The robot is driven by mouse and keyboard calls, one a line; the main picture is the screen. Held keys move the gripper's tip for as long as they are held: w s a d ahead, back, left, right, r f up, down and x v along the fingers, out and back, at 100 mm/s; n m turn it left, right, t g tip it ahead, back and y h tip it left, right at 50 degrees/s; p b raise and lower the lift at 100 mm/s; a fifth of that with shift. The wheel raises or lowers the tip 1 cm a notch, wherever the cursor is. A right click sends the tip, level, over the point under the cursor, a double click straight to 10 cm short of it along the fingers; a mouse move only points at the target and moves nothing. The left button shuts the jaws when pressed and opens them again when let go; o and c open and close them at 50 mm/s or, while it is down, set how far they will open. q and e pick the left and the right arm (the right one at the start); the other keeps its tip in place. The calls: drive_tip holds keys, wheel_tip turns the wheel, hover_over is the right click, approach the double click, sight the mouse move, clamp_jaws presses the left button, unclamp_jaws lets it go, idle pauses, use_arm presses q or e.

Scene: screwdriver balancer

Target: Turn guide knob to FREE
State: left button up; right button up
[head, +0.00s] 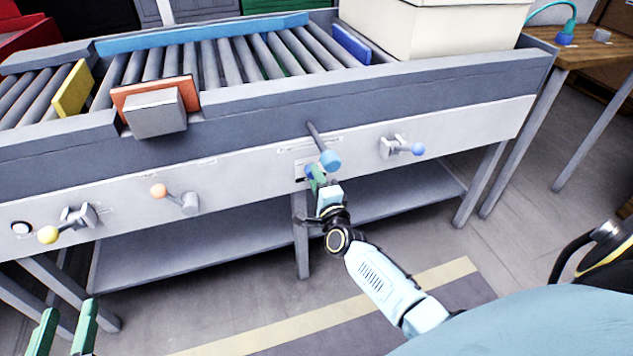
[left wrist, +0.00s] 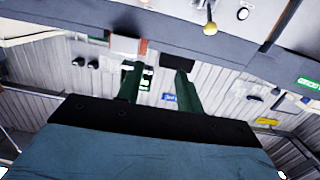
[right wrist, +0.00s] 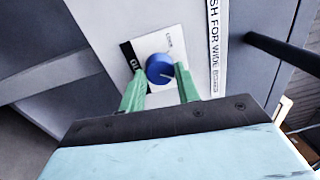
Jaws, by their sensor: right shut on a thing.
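The guide knob (right wrist: 160,69) is a round blue knob on a white label plate on the conveyor's front panel. A pale mark on it points to the lower right in the right wrist view. Small lettering at the plate's upper right is too blurred to read surely. My right gripper (right wrist: 161,82) is shut on the knob, one green finger on each side; in the head view the same gripper (head: 315,180) is at the panel below a blue-ended lever. My left gripper (head: 65,328) is open and empty at the lower left, its fingers apart in the left wrist view (left wrist: 160,82).
The blue-ended lever (head: 330,160) juts out just above my right gripper. The panel also bears a light-blue-ended lever (head: 418,149), an orange-ended lever (head: 158,191) and a yellow-ended lever (head: 47,235). A cream box (head: 430,28) sits on the conveyor at the back right.

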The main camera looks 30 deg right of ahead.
use_arm(q)
drive_tip(key=shift+d+r+t, duration=0.25)
drive_tip(key=shift+r+t, duration=0.45)
drive_tip(key=shift+r, duration=0.3)
use_arm(e)
drive_tip(key=shift+m, duration=1)
drive_tip(key=o, duration=1)
drive_tip(key=shift+c, duration=0.2)
drive_tip(key=shift+s, duration=0.15)
use_arm(q)
drive_tip(key=s+a+f+g+y+p, duration=0.1)
drive_tip(key=s+a+f+g, duration=0.1)
drive_tip(key=f+g, duration=0.3)
drive_tip(key=s+a+f+g+y+p, duration=0.2)
drive_tip(key=s+f+g, duration=0.3)
drive_tip(key=f, duration=0.2)
drive_tip(key=shift+a+f+n, duration=0.3)
drive_tip(key=shift+a+f, duration=0.05)
drive_tip(key=shift+a, duration=0.05)
use_arm(e)
drive_tip(key=v, duration=1.3)
